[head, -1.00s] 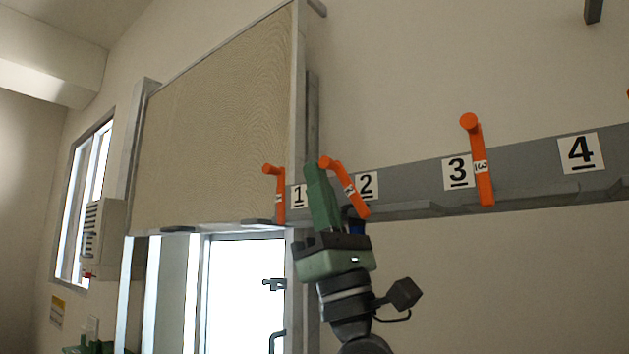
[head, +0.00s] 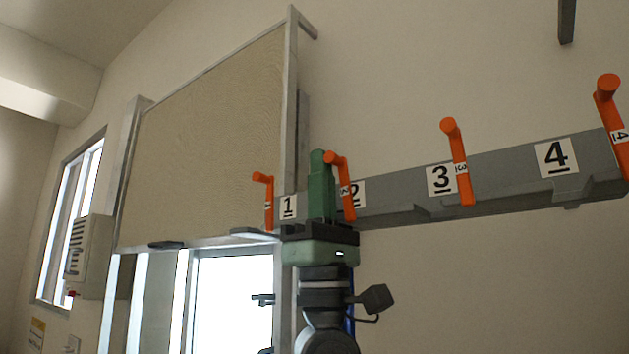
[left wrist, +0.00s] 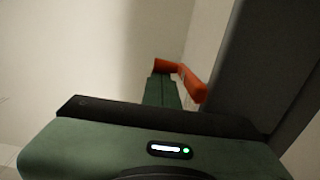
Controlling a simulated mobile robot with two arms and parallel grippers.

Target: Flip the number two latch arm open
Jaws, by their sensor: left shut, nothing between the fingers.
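The number two latch arm (head: 346,190) is an orange bar with a round knob at its top, standing a little tilted on the grey rail by the number 2 plate (head: 358,193). My left gripper (head: 321,158) is shut and empty, its green fingers pointing up just left of the latch arm. In the left wrist view the fingers (left wrist: 161,88) are together, with the orange latch arm (left wrist: 193,84) close by their tips at the right. I cannot tell whether they touch. My right gripper is not in view.
Latch arm one (head: 268,204) stands just left of my gripper. Latch arms three (head: 459,168) and four (head: 610,110) stand farther right on the grey rail (head: 400,198). A raised tan panel (head: 205,150) is at the left.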

